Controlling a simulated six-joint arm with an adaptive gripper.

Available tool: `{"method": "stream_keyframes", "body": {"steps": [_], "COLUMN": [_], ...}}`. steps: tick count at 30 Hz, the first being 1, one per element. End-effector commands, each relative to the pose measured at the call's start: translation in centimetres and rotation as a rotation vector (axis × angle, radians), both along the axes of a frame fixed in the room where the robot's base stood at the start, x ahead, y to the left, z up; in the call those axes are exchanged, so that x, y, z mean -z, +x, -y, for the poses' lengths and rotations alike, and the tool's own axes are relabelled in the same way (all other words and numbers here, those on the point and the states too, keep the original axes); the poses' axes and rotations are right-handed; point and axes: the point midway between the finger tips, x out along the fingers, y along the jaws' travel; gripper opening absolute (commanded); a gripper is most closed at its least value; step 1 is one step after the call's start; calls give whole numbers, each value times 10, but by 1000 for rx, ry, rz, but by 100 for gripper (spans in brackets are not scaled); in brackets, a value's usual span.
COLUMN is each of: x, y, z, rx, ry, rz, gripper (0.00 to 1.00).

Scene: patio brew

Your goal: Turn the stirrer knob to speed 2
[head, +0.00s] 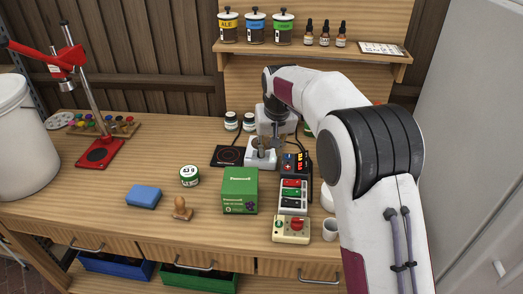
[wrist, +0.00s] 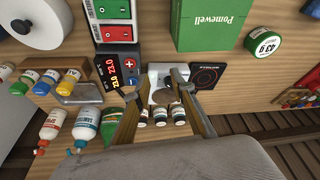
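A small white device (head: 261,158), which looks like the stirrer, stands at the back middle of the bench, right of a black hotplate (head: 228,156). In the wrist view the white device (wrist: 160,74) shows between my fingers, with a round grey-brown part (wrist: 165,97) on it; I cannot tell whether this is its knob. My gripper (wrist: 164,78) is open, pointing down over the device, with one finger on each side; contact cannot be told. In the head view my gripper (head: 267,139) partly hides the device. No speed marks are readable.
A controller with red digits (head: 296,163), a switch box (head: 293,196) and a cream box with a red knob (head: 291,230) stand to the right. A green carton (head: 240,190) stands in front. Small jars (wrist: 160,117) stand close behind.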

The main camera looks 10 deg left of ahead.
Motion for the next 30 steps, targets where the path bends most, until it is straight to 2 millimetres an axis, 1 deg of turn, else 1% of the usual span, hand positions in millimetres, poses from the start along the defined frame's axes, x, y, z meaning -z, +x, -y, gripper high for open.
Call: {"method": "stream_keyframes", "body": {"steps": [1, 5, 8, 12, 25, 30], "x": [8, 16, 13, -2, -1, 3], "y": [7, 24, 36, 46, 46, 47], "z": [-7, -20, -24, -27, -26, -26], "rx": [1, 17, 36, 63, 82, 81], "ry": [1, 10, 19, 37, 43, 42], "rz": [2, 19, 38, 70, 66, 65], "gripper": [24, 24, 24, 24, 24, 24]}}
